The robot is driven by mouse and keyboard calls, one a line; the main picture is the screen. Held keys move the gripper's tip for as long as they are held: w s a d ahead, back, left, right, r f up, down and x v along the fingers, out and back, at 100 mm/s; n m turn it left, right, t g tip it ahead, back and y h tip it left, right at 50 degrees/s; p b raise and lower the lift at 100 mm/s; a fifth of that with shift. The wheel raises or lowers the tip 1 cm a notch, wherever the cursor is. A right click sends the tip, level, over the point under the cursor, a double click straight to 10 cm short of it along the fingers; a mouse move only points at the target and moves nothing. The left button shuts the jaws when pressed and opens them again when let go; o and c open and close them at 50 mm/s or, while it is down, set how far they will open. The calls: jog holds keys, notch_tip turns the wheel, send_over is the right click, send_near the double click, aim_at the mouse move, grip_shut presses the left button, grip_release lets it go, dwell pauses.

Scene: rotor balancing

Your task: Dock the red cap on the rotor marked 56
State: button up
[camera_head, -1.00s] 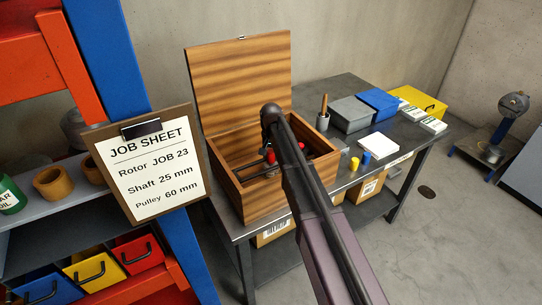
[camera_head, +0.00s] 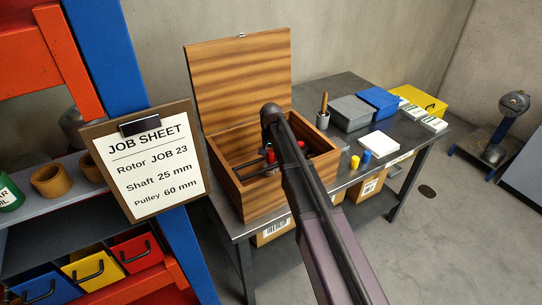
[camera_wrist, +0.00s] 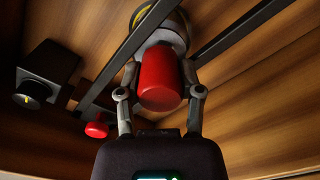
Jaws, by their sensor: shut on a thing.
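In the wrist view the red cap (camera_wrist: 160,82) is a smooth red cylinder between the two fingers of my gripper (camera_wrist: 159,92). The gripper is shut on it. Right behind the cap, in line with it, is a grey round part with a yellow band (camera_wrist: 166,32); I cannot tell whether they touch. No number 56 can be read. In the head view my arm reaches into the open wooden box (camera_head: 262,196) and hides much of the inside. Two small red spots show there, and I cannot tell which is the cap.
Dark rails (camera_wrist: 128,48) run through the box beside the cap. A dark block (camera_wrist: 46,72) and a small red knob (camera_wrist: 97,129) are at left. The raised lid (camera_head: 238,80) stands behind. The job sheet (camera_head: 150,165) reads JOB 23.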

aim_at(271, 151)
jog(key=shift+f+b, duration=0.35)
jog(key=shift+f, duration=0.05)
jog(key=o, duration=0.5)
jog(key=shift+r, duration=0.15)
jog(key=shift+r+p, duration=5.4)
jog(key=shift+p, duration=0.15)
jog(key=s+d+f+n+b, duration=0.2)
jog(key=s+d, duration=2.1)
jog(key=s, duration=0.3)
jog(key=shift+f, duration=0.25)
